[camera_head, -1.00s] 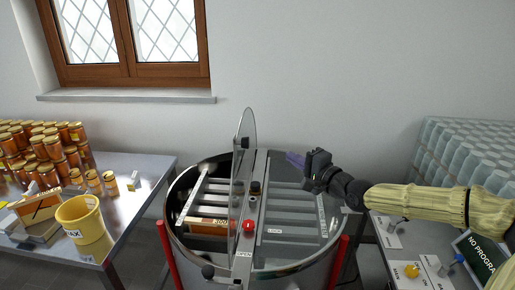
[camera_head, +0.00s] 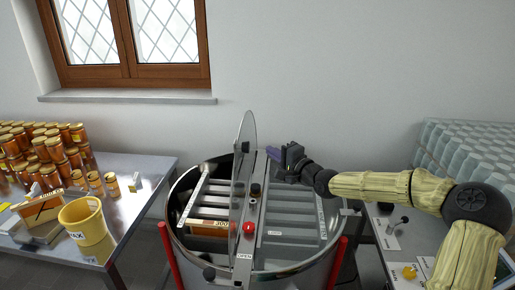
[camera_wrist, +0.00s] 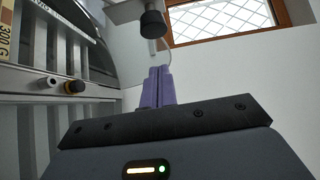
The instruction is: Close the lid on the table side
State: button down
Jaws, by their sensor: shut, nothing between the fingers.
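The steel drum (camera_head: 172,215) has two clear half lids. The table-side lid (camera_head: 243,130) stands upright at the centre bar (camera_head: 255,190), leaving the left half open. The other lid (camera_head: 300,225) lies flat over the right half. My gripper (camera_head: 271,153) is shut and empty, just right of the upright lid, its purple fingertips pointing left. In the wrist view the purple fingers (camera_wrist: 157,88) are together, and a black knob (camera_wrist: 152,24) shows beyond them. I cannot tell whether they touch the lid.
A wooden frame (camera_head: 208,228) sits in the open left half. A red button (camera_head: 249,227) is on the centre bar. The left steel table (camera_head: 135,200) holds honey jars (camera_head: 60,150) and a yellow bucket (camera_head: 84,220). Controls (camera_head: 410,272) and stacked jars (camera_head: 470,150) are at right.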

jog(key=a+p, duration=0.1)
jog(key=a, duration=0.1)
jog(key=w+a, duration=0.1)
jog(key=a, duration=0.1)
jog(key=shift+a+f+p, duration=0.1)
jog(key=shift+a+p, duration=0.3)
jog(key=shift+w, duration=0.1)
